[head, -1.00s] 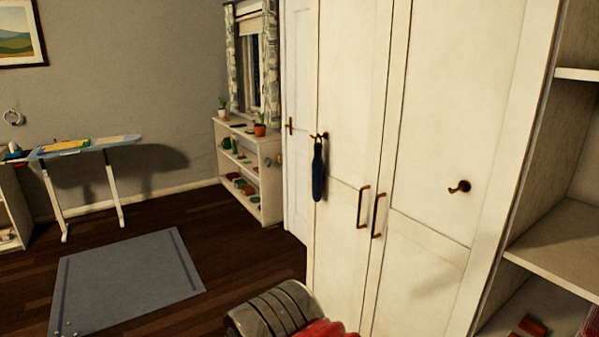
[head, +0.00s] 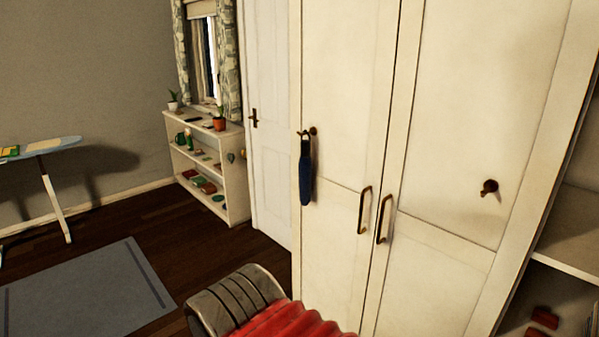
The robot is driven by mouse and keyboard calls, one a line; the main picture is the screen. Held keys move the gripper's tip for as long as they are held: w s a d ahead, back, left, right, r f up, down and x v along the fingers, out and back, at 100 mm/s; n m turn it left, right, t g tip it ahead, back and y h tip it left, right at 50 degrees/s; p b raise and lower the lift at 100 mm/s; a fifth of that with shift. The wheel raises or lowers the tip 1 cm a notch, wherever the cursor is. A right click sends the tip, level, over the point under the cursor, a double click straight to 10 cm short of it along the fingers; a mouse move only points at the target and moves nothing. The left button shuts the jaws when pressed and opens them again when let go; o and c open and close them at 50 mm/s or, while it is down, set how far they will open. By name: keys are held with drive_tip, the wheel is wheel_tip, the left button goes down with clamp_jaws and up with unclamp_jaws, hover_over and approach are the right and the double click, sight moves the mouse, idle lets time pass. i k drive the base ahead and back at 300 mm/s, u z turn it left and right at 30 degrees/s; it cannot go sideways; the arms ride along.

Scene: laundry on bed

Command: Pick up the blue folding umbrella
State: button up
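The blue folding umbrella (head: 306,178) hangs by a dark strap from a brown hook on the left door of the white wardrobe (head: 345,90). It hangs straight down, closed, to the left of the door handles. My gripper is not in view.
A second hook (head: 489,188) on the right wardrobe door is empty. Open shelving (head: 570,240) stands at the right. A low white shelf (head: 236,180) stands beyond a white door. An ironing board (head: 40,146) and grey rug (head: 85,290) are at left, with dark floor between.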

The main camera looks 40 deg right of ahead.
sight(305, 163)
drive_tip(key=z, duration=0.35)
drive_tip(key=i, duration=1.05)
drive_tip(key=z, duration=0.35)
